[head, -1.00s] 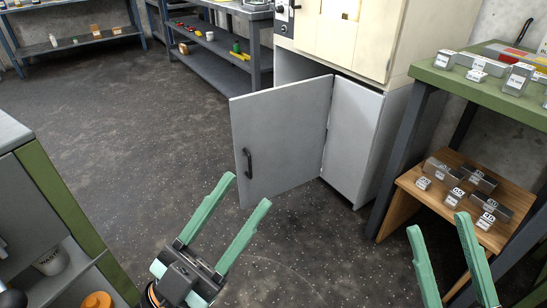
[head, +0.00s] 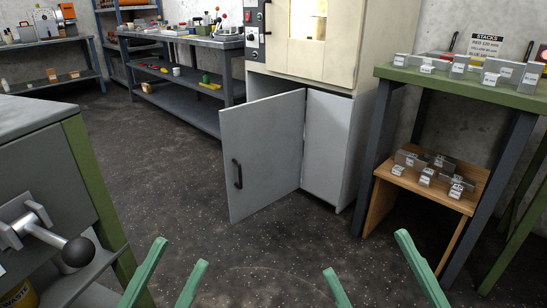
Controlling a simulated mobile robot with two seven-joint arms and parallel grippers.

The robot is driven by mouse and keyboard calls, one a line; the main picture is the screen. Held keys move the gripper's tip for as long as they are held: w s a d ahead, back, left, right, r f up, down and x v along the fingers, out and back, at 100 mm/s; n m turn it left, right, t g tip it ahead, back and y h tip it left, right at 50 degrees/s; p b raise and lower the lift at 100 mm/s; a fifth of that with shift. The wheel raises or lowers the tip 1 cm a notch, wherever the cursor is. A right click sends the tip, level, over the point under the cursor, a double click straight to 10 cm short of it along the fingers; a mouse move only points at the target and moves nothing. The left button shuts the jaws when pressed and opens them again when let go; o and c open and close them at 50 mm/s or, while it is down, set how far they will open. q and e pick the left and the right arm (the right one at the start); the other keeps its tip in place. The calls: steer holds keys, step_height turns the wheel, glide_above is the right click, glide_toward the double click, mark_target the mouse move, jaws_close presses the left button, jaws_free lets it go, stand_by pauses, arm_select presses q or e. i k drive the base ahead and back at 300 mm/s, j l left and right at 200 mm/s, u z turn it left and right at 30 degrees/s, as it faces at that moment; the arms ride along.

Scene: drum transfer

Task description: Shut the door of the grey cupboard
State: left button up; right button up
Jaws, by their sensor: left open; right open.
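The grey cupboard (head: 328,150) stands under a cream oven-like cabinet at the centre of the head view. Its grey door (head: 262,150) stands open, swung out toward me and to the left, with a dark handle (head: 238,174) near its free edge. The opening shows as a dark gap above the door. My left gripper (head: 180,252) is open and empty at the bottom left, in front of the door and apart from it. My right gripper (head: 365,254) is open and empty at the bottom, right of the door and apart from it.
A green-topped table (head: 450,84) with metal blocks stands at the right, over a wooden stand (head: 420,182) with more blocks. A workbench (head: 60,125) with a black-knobbed lever stands close at the left. The floor (head: 190,215) before the door is clear.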

mark_target(262, 139)
steer(key=i+l+u, duration=0.1)
steer(key=l, duration=0.25)
steer(key=i+l, duration=0.3)
steer(key=i+l+u, duration=0.15)
steer(key=l, duration=0.25)
steer(key=i+l+u, duration=0.2)
steer(key=i, duration=0.3)
steer(key=i+l+u, duration=0.25)
steer(key=i, duration=0.25)
steer(key=l, duration=0.1)
